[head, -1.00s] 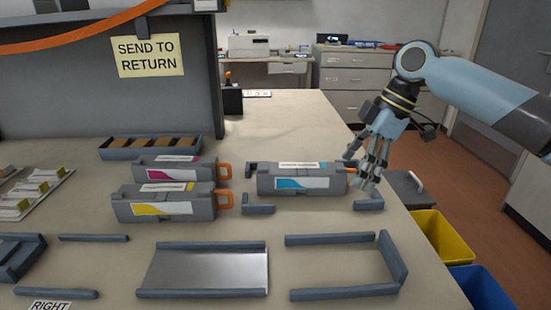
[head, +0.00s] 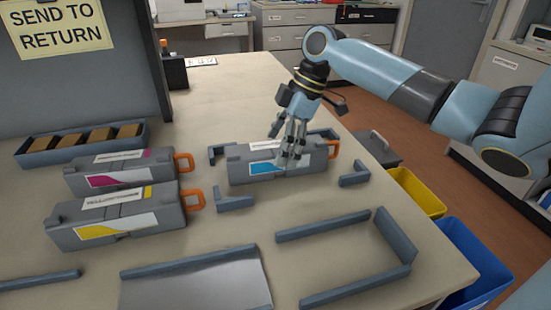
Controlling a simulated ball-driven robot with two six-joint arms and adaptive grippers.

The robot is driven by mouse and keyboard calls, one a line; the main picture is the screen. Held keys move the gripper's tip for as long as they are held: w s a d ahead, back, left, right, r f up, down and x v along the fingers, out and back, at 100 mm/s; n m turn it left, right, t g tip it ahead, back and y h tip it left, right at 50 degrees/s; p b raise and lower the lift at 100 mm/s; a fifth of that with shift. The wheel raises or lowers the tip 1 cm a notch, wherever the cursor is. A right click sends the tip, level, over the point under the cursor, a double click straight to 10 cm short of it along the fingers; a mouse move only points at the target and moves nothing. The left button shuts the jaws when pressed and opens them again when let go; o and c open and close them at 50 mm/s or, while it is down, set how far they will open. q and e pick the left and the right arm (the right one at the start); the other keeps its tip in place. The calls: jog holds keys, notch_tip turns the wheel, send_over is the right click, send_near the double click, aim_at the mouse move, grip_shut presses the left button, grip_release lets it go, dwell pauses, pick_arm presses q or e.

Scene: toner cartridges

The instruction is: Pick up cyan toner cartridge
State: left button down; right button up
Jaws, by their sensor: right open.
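The cyan toner cartridge (head: 245,171) is a long grey block with a cyan-marked label and an orange handle at its right end. It lies on the table between short grey corner rails. My right gripper (head: 288,152) points down over the middle-right part of this cartridge, its fingers apart and in front of the label's right side. I cannot tell whether the fingers touch it. The magenta cartridge (head: 120,172) and the yellow cartridge (head: 110,220) lie to the left, each with an orange handle. My left gripper is not in view.
A grey U-shaped rail frame (head: 345,226) and a metal plate (head: 195,285) lie in front. A tray with brown blocks (head: 82,142) stands at the back left. Yellow (head: 418,193) and blue (head: 478,262) bins stand beyond the table's right edge. The table behind the cyan cartridge is clear.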

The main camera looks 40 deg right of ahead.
jog(key=x, duration=0.4)
jog(key=shift+s+d, duration=0.1)
jog(key=shift+d, duration=0.15)
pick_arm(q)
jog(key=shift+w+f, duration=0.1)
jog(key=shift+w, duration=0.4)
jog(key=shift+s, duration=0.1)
pick_arm(e)
jog(key=c, duration=0.4)
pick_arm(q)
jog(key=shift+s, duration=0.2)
pick_arm(e)
jog(key=c, duration=1.3)
